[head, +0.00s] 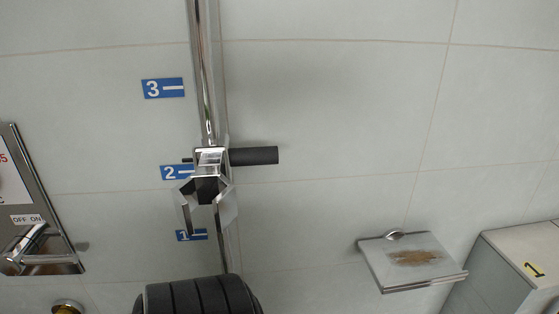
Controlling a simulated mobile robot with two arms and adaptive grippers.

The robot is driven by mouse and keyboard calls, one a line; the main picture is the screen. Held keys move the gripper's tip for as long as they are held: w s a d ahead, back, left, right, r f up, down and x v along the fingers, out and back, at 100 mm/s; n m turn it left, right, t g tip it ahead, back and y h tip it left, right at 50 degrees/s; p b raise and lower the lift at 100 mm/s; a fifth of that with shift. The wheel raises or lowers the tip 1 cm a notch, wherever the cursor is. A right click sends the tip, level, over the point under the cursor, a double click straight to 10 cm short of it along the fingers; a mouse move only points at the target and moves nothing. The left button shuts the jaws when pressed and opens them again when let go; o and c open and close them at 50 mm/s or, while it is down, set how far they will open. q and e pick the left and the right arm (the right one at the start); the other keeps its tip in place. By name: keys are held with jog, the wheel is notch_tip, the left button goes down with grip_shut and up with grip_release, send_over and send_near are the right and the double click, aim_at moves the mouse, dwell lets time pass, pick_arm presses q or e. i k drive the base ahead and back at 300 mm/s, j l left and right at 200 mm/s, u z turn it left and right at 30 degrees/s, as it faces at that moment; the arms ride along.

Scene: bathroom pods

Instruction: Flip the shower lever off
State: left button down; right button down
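The shower lever (25,245) is a chrome handle at the lower left of the head view. It is on a metal-framed wall panel (38,185). A small label (26,219) reading OFF ON sits just above it. The handle slants from under the label down to the left. I cannot tell for sure which setting it is at. Neither of my grippers can be made out in the head view, and nothing is seen touching the lever.
A chrome rail (203,75) runs down the tiled wall, with a holder (209,165) and black knob (253,156). Blue number signs (163,88) are beside it. A ribbed black object (198,297) shows at the bottom. A soap shelf (385,262) and grey box (510,270) are right.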

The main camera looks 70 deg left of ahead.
aim_at(21, 253)
jog(key=u, duration=3.5)
